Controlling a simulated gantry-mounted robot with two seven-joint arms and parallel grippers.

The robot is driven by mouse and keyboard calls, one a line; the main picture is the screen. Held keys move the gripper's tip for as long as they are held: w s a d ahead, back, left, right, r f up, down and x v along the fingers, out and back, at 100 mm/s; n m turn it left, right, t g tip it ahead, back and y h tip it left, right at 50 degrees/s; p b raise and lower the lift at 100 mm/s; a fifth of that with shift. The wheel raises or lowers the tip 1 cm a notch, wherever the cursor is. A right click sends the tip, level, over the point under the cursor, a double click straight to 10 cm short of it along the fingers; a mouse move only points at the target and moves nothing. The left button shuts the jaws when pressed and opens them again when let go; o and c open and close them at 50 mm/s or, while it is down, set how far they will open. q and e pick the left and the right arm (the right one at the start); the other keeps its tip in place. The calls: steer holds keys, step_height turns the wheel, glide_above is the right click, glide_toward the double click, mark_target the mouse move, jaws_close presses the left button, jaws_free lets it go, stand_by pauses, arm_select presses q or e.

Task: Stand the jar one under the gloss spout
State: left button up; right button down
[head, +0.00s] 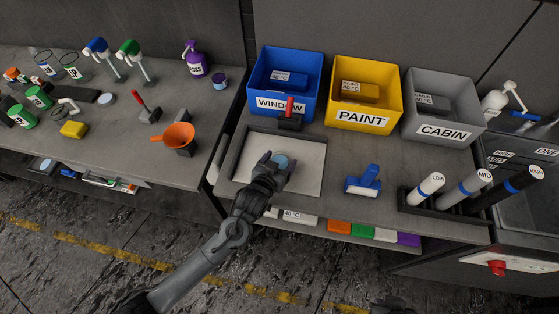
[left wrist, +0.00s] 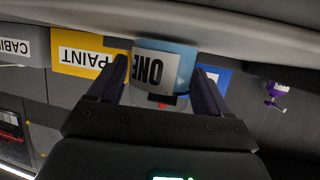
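Jar one (head: 282,162) is a small light-blue jar in the pale tray on the right bench. In the left wrist view the jar (left wrist: 172,64) appears upside down, with a white label reading ONE. My left gripper (head: 273,163) is at the jar, its fingers on either side of it; whether they press on it is unclear. The fingers (left wrist: 163,82) also flank it in the left wrist view. A purple spray bottle (head: 195,61), its label partly reading OSS, stands at the back of the left bench. It also shows in the left wrist view (left wrist: 276,91).
Blue WINDOW (head: 258,86), yellow PAINT (head: 392,104) and grey CABIN (head: 419,116) bins line the back. A red-handled tool (head: 290,119) stands behind the tray. An orange funnel (head: 179,136) is on the left bench, across a gap. A blue-handled tool (head: 364,180) lies right.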

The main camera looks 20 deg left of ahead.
arm_select(q)
steer(key=shift+o, duration=0.9)
steer(key=shift+r, duration=0.1)
steer(key=shift+s+r, duration=0.15)
steer(key=shift+s, duration=0.05)
steer(key=p+v, duration=0.1)
steer(key=v, duration=1)
steer(key=shift+s, duration=0.25)
steer(key=s+a+f+g, duration=0.2)
steer(key=s+g, duration=0.3)
steer(key=s, duration=0.4)
steer(key=s+a+f+m+g, duration=0.1)
steer(key=s+a+g, duration=0.3)
steer(key=s, duration=0.5)
steer(key=shift+s+f+g+y, duration=0.3)
steer(key=shift+f+g+y, duration=0.1)
steer(key=shift+f, duration=0.3)
steer(key=shift+m, duration=0.3)
